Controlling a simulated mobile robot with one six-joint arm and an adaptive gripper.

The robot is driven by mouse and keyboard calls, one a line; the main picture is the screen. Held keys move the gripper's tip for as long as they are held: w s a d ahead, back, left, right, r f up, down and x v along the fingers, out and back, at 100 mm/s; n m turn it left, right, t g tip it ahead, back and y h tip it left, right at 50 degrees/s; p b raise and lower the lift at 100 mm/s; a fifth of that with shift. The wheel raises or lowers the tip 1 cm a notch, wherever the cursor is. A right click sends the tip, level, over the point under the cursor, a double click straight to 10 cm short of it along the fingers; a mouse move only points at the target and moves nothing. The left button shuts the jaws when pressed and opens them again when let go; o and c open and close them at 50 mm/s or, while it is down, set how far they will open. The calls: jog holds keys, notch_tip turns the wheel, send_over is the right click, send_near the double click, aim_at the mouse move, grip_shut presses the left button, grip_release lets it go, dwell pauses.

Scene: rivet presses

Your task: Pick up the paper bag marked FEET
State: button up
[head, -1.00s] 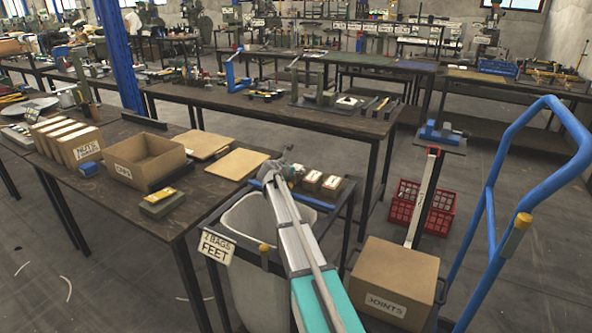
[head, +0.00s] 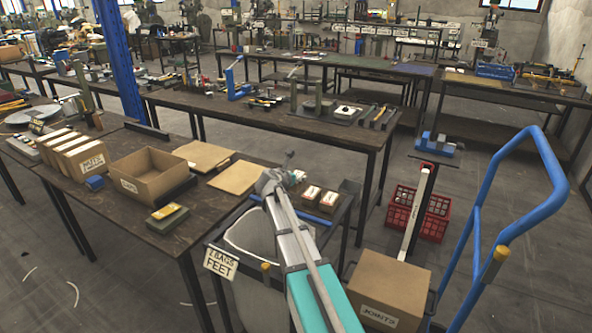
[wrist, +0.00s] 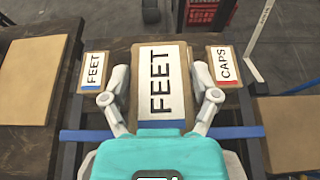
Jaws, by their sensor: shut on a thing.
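A brown paper bag with a white FEET label and a blue strip (wrist: 160,82) stands between the two fingers of my gripper (wrist: 163,90) in the wrist view. The fingers are closed on its sides, and it looks larger than its neighbours. A second, smaller-looking FEET bag (wrist: 93,70) lies to its left, and a CAPS bag with a red strip (wrist: 223,66) to its right. In the head view my gripper (head: 281,178) is over the small shelf beside the dark table; the held bag is hidden there.
A sign reading 2 BAGS FEET (head: 221,262) hangs by a white bin (head: 252,235). An open cardboard box (head: 148,178) stands on the dark table at left. A cardboard carton (head: 390,285) and a blue-handled cart (head: 490,210) are at right. A blue bar crosses below the bags.

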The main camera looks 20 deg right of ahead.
aim_at(297, 184)
jog(key=s, duration=0.1)
jog(key=s+a+r+p, duration=0.1)
jog(key=s, duration=0.1)
jog(key=s+r, duration=0.1)
jog(key=shift+s+a+r+p, duration=0.1)
jog(key=shift+s+a+p, duration=0.2)
jog(key=shift+s, duration=0.05)
